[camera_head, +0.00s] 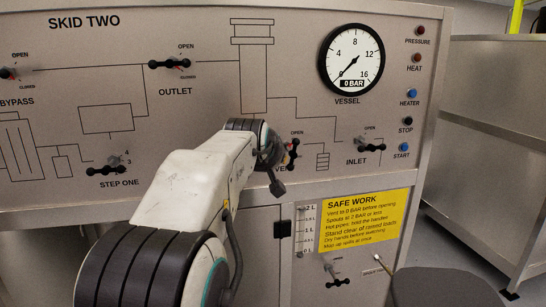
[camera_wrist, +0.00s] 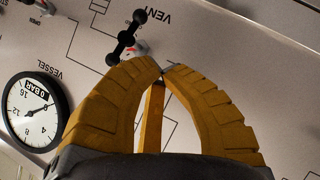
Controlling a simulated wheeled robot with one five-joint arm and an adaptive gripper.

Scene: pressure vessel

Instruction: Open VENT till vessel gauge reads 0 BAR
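The VENT valve has a black two-knobbed handle (camera_wrist: 125,38) with a red mark beside it, in the upper part of the wrist view. In the head view the VENT handle (camera_head: 293,149) stands roughly upright and is partly hidden by my wrist. The vessel gauge (camera_head: 351,58) reads 0 BAR, its needle at the lower left near 0; the gauge also shows in the wrist view (camera_wrist: 35,112). My gripper (camera_wrist: 162,73) has its yellow fingertips together, with nothing visible between them. In the wrist view the tips are below and right of the handle, apparently apart from it. My fingers are hidden in the head view.
The INLET handle (camera_head: 370,146) is right of VENT, the OUTLET handle (camera_head: 170,64) up left, and the STEP ONE handle (camera_head: 106,170) lower left. Indicator and push buttons (camera_head: 409,94) line the panel's right edge. A yellow SAFE WORK sign (camera_head: 352,228) hangs below.

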